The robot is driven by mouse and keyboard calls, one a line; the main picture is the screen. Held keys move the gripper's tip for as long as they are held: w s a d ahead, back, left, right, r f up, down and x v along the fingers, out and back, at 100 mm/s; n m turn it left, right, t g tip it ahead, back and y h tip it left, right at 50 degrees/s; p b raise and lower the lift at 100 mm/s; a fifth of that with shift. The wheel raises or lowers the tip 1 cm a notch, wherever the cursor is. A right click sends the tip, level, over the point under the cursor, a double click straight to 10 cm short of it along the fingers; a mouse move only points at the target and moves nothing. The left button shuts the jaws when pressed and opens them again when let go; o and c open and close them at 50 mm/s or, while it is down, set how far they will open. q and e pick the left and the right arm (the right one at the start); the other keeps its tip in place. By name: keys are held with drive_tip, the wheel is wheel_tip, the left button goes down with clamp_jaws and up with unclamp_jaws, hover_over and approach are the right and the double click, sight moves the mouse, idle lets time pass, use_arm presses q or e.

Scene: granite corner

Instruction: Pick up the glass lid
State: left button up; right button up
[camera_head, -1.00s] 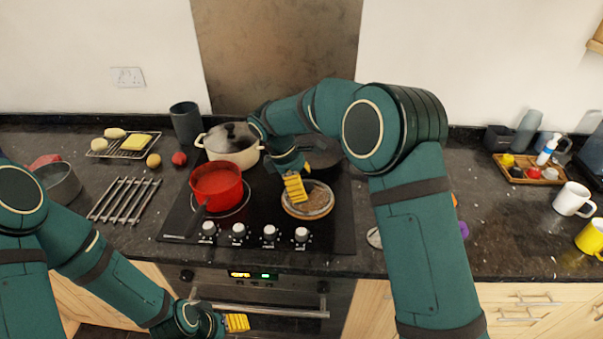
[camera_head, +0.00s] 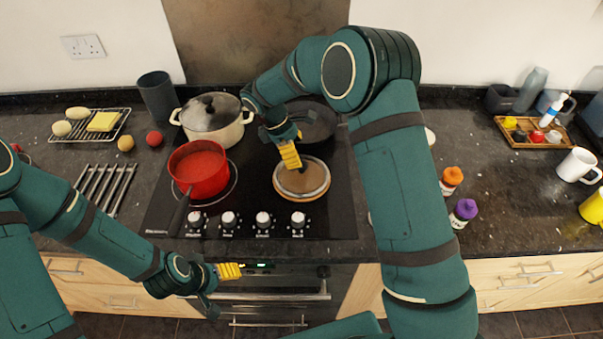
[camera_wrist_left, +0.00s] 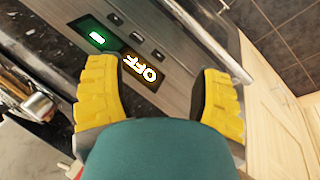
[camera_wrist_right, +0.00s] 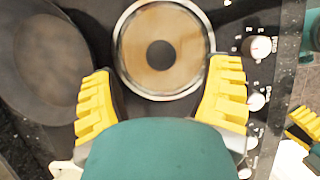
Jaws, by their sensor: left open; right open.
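A round glass lid (camera_head: 302,180) with a pale rim lies on the front right part of the black hob. In the right wrist view the lid (camera_wrist_right: 148,75) has a metal rim and a dark round knob in the middle. My right gripper (camera_head: 289,155) is open and empty above the lid's far side, fingers pointing down. In its wrist view the lid shows between and beyond the spread fingers. My left gripper (camera_head: 230,271) is open and empty in front of the oven, whose display (camera_wrist_left: 120,55) shows in the left wrist view.
A red saucepan (camera_head: 203,173) stands left of the lid, its handle toward the front. A lidded cream pot (camera_head: 222,137) and a dark frying pan (camera_head: 318,122) are behind. Two capped bottles (camera_head: 451,180) stand to the right, beyond my right arm.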

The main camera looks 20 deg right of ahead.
sight(302, 170)
drive_tip(key=shift+a+x, duration=0.15)
drive_tip(key=shift+x, duration=1.35)
drive_tip(key=shift+a+x, duration=0.2)
drive_tip(key=shift+x, duration=1.35)
drive_tip(key=shift+f, duration=0.15)
clamp_jaws()
